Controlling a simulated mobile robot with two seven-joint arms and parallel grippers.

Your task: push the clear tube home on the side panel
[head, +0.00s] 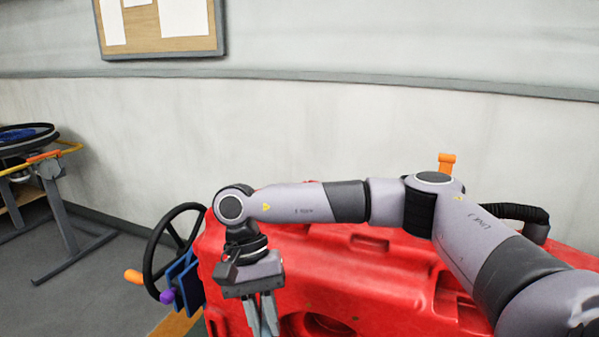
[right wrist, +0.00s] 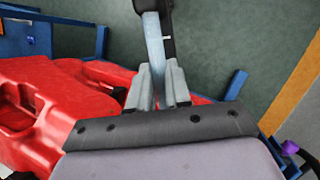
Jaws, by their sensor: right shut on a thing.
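My right gripper (head: 264,328) hangs pointing down at the left end of the red tank body (head: 345,265). In the right wrist view, my right gripper (right wrist: 156,88) is shut on a pale, bluish, see-through tube (right wrist: 154,42), which runs between the fingers. The tube's far end meets a black piece (right wrist: 168,14) at the top edge of that view; whether it is fully seated there cannot be told. In the head view the tube cannot be made out clearly. I cannot identify the side panel for certain. My left gripper is not in view.
A black steering wheel (head: 152,252) and a blue bracket (head: 186,282) with orange and purple knobs stand just left of my right gripper. An orange fitting (head: 446,162) stands behind my arm. Open floor (head: 95,290) lies to the left.

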